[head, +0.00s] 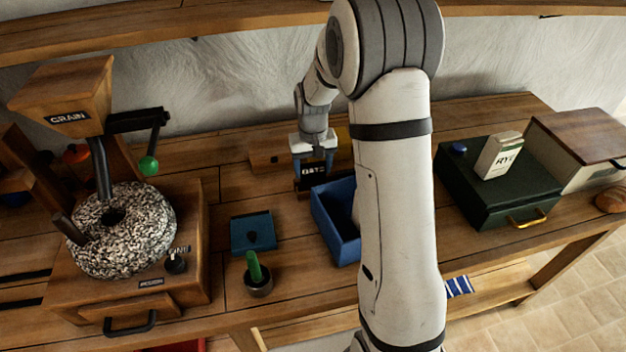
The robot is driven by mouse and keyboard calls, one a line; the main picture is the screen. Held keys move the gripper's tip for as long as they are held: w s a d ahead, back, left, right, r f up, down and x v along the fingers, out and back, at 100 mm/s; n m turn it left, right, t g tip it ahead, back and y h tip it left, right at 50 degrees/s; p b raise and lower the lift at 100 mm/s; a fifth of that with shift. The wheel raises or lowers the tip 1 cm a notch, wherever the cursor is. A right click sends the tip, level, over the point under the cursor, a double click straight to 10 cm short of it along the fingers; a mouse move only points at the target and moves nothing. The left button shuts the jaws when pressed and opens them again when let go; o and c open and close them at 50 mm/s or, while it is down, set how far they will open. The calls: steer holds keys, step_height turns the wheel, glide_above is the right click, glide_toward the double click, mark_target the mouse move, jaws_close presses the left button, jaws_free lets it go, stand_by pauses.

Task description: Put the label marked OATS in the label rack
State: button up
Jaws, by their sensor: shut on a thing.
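My gripper (314,158) points down over the middle of the bench, its two blue-grey fingers shut on the dark label with pale letters that read as OATS (314,170). The fingers cover part of the label's upper edge. A low wooden block (265,158) stands right behind and to the left of the gripper; it looks like the label rack, but I cannot tell for sure. My arm and gripper hide part of it. I cannot tell whether the label touches it.
An open blue box (330,222) stands just in front of the label, partly behind my arm. The grain mill (122,230) fills the left. A green case (497,190) bears a RYE packet (499,156) at right.

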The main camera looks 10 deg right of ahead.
mark_target(313, 181)
steer(key=shift+f, duration=2.15)
steer(key=shift+f, duration=0.25)
steer(key=o, duration=1.1)
steer(key=shift+r, duration=0.1)
